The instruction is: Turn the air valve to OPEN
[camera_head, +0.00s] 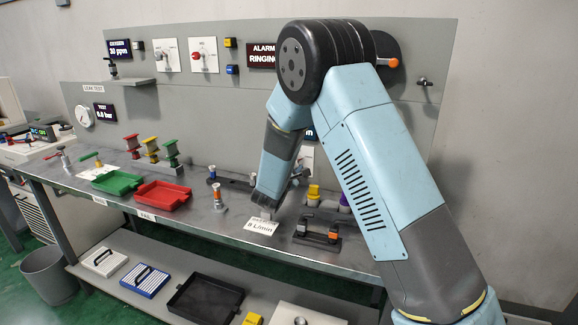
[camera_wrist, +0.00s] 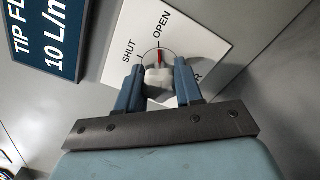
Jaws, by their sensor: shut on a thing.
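In the wrist view, the air valve is a pale knob (camera_wrist: 158,77) with a red pointer (camera_wrist: 160,56) on a white plate (camera_wrist: 202,53). The plate is marked SHUT on the left and OPEN at the top; its lower lettering is partly hidden. The red pointer lies at or very near the OPEN mark, away from SHUT. My gripper (camera_wrist: 158,84) is shut on the knob, with one blue finger on each side. In the head view, my arm hides the gripper and most of that area.
A dark blue tip flow display (camera_wrist: 50,35) reading 10 L/m is left of the valve plate. On the bench below stand a green tray (camera_head: 117,182), a red tray (camera_head: 161,195) and a dark holder (camera_head: 317,237). The ALARM display (camera_head: 263,55) reads RINGING.

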